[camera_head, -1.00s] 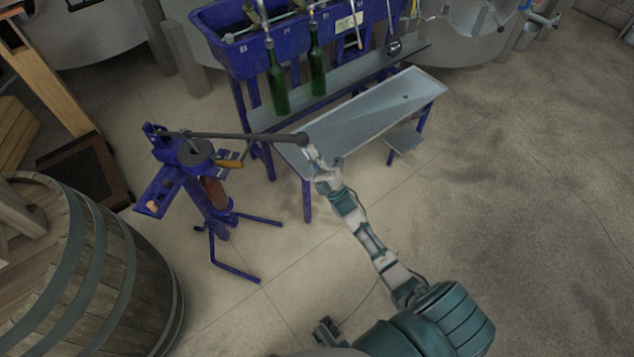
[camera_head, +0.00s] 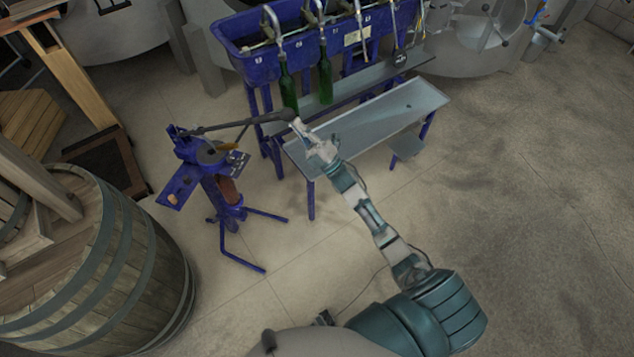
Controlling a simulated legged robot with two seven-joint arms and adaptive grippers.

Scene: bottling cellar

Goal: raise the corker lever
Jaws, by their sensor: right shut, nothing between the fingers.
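The blue floor corker (camera_head: 207,168) stands on splayed legs at left centre. Its dark lever (camera_head: 232,123) runs from the corker's top toward the right, slightly upward in the picture, and ends in a thick dark grip (camera_head: 278,116). My right gripper (camera_head: 297,122) is shut with nothing between its fingers. Its tip is at the grip's outer end, against or just beside it; I cannot tell if they touch. My left gripper is not in view.
A blue bottle filler (camera_head: 238,52) with two green bottles (camera_head: 325,82) stands behind a grey-topped bench (camera_head: 405,105). A wooden barrel (camera_head: 130,262) fills the lower left. The floor at right is clear.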

